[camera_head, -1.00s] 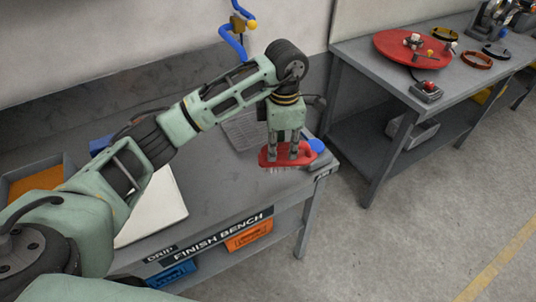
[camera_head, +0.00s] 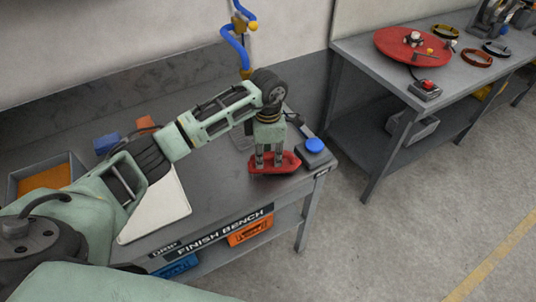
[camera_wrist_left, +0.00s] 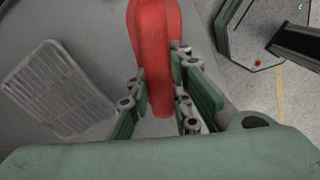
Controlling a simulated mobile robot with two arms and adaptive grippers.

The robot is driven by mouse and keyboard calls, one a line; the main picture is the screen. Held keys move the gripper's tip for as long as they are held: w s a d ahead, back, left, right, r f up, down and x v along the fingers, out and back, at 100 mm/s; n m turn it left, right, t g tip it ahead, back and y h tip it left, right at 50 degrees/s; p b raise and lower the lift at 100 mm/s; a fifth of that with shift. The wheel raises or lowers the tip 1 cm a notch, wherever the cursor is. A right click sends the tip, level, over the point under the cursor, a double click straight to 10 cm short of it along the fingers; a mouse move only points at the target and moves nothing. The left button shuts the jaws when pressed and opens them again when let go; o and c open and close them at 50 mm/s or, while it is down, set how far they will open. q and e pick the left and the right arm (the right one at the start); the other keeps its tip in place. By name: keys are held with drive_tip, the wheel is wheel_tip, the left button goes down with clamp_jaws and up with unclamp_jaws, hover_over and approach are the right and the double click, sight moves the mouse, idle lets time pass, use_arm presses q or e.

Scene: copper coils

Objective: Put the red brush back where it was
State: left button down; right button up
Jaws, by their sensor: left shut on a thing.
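The red brush (camera_head: 275,164) is at the right end of the finish bench (camera_head: 215,190). My left gripper (camera_head: 268,162) points down and is shut on it. In the left wrist view the red brush (camera_wrist_left: 153,50) runs between the two green finger pads of the gripper (camera_wrist_left: 158,105). Whether the brush touches the bench top or hangs just above it, I cannot tell. Its bristles are hidden from view. My right gripper is in neither view.
A blue button on a dark box (camera_head: 314,146) stands right of the brush, near the bench's right edge. A pale ribbed rack (camera_wrist_left: 48,88) lies left of the brush in the wrist view. A white board (camera_head: 155,208) and a tray (camera_head: 42,180) with orange contents are further left.

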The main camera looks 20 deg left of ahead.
use_arm(q)
drive_tip(key=c, duration=1.6)
unclamp_jaws()
wheel_tip(320, 180, up, 12)
drive_tip(key=b, duration=0.3)
drive_tip(key=shift+r, duration=0.1)
